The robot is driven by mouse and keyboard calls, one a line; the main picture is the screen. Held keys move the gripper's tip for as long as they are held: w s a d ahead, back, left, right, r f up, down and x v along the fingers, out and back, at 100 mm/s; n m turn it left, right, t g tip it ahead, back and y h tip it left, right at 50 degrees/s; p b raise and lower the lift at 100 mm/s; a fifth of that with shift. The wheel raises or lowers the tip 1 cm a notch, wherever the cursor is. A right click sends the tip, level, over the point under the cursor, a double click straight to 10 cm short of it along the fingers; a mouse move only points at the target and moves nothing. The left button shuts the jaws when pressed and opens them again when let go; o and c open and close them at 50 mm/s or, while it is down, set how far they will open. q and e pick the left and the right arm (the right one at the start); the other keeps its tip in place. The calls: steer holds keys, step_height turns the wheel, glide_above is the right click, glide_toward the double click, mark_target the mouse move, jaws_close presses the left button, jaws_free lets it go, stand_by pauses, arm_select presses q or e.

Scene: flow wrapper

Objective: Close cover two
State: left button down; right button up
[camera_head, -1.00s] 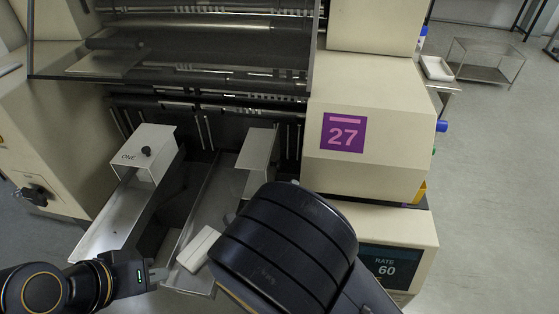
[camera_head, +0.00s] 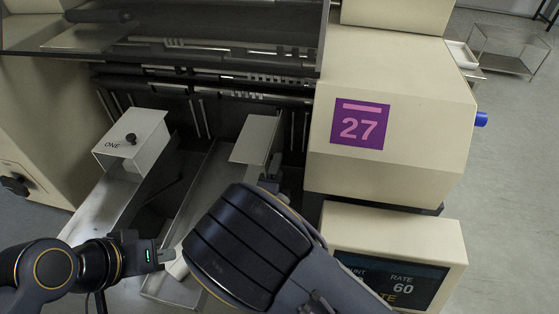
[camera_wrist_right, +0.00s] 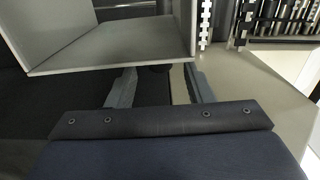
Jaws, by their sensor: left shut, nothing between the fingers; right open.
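Cover two (camera_head: 256,138) is the plain grey folded panel over the second infeed trough, right of the cover marked ONE (camera_head: 131,140). In the right wrist view the grey box-like sheet (camera_wrist_right: 115,45) fills the upper left and middle. My right gripper (camera_head: 270,182) is at the lower right side of cover two, partly hidden by my right arm. In the wrist view my right gripper (camera_wrist_right: 160,88) is open, its fingers just below the sheet's edge. A small dark rounded part shows between them; contact cannot be told. My left gripper (camera_head: 167,256) is shut and empty over the troughs' near end.
The second trough (camera_head: 205,185) runs toward me, with a pale block (camera_head: 178,270) partly hidden at its near end. The cream housing marked 27 (camera_head: 395,110) stands close on the right, above a display (camera_head: 390,280). A clear guard spans the top.

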steer(key=shift+w+d, duration=0.15)
steer(key=shift+w, duration=0.6)
steer(key=shift+w+d, duration=0.15)
steer(key=shift+w, duration=0.55)
jaws_close()
